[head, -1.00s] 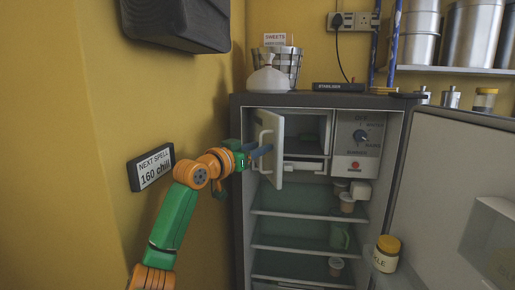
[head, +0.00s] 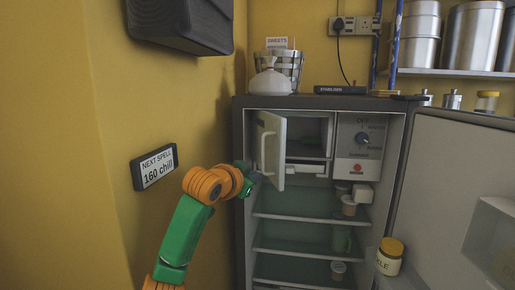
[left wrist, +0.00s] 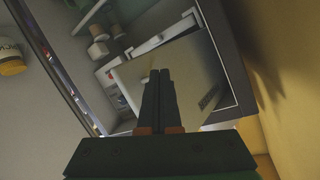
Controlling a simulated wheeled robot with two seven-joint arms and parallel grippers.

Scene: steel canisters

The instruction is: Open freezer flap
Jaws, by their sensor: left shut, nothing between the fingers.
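The freezer flap (head: 270,150) is a white door with a vertical handle, at the top left inside the open fridge (head: 240,200). It stands swung out from the freezer compartment (head: 308,138), whose inside shows. My left gripper (head: 254,178) is at the fridge's left edge, beside the flap and a little below its handle. In the left wrist view the fingers (left wrist: 160,75) are together with nothing between them, in front of the pale flap (left wrist: 185,75). I cannot tell whether they touch it. My right gripper is not in view.
The large fridge door (head: 450,180) stands open at the right, with a yellow-lidded jar (head: 390,256) in it. Small cups (head: 348,205) sit on the shelves below the flap. A yellow wall with a sign (head: 154,167) is close on the left.

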